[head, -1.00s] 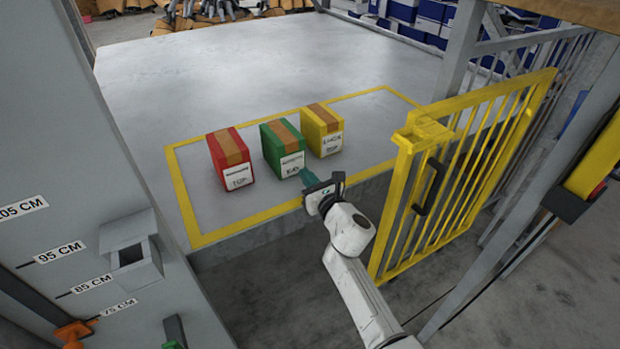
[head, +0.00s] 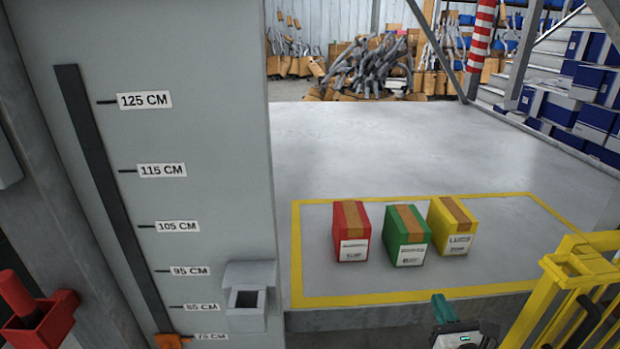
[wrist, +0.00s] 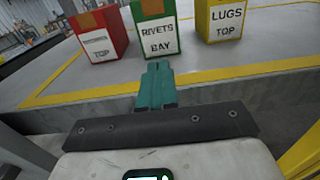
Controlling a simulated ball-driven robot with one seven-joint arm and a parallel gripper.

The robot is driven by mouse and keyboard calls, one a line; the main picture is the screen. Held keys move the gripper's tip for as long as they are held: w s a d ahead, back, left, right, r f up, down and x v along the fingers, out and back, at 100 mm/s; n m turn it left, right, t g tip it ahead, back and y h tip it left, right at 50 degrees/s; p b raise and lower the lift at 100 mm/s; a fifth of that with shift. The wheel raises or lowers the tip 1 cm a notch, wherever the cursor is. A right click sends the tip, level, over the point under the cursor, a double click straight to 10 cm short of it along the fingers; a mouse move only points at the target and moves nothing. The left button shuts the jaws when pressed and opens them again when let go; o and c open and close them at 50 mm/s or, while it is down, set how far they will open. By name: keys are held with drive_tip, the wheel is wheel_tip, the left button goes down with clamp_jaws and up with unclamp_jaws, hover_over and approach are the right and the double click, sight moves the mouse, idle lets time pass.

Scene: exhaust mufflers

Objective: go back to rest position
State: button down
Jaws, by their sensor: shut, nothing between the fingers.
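My gripper (head: 441,308) shows at the bottom of the head view, below the boxes and apart from them. In the wrist view its teal fingers (wrist: 157,84) are together with nothing between them. They point toward the green box (wrist: 157,28), labelled "RIVETS BAY", which stands a little beyond. Most of my arm is out of the head view. The green box (head: 407,237) stands between a red box (head: 351,232) and a yellow box (head: 453,227) on the grey platform. The yellow box's label reads "LUGS TOP".
A yellow painted outline (head: 400,299) surrounds the boxes near the platform edge. A yellow gate (head: 570,290) stands at the lower right. A grey panel with a height scale (head: 190,120) and a small grey holder (head: 246,298) fills the left. Piled mufflers (head: 370,68) lie behind; the platform's middle is clear.

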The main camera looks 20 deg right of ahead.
drive_tip(key=s+f+m+g+h+p, duration=0.3)
drive_tip(key=s+m+g, duration=0.75)
drive_tip(key=m, duration=1.15)
drive_tip(key=s+a+f+m+g+y+p, duration=0.2)
drive_tip(key=s+a+m+g+y, duration=0.4)
drive_tip(key=s+a+m, duration=0.5)
drive_tip(key=s+a+y+p, duration=0.1)
drive_tip(key=s+a, duration=0.2)
drive_tip(key=s, duration=0.2)
drive_tip(key=shift+a+f+y, duration=0.2)
drive_tip(key=shift+a+y, duration=0.2)
drive_tip(key=shift+s+d, duration=0.1)
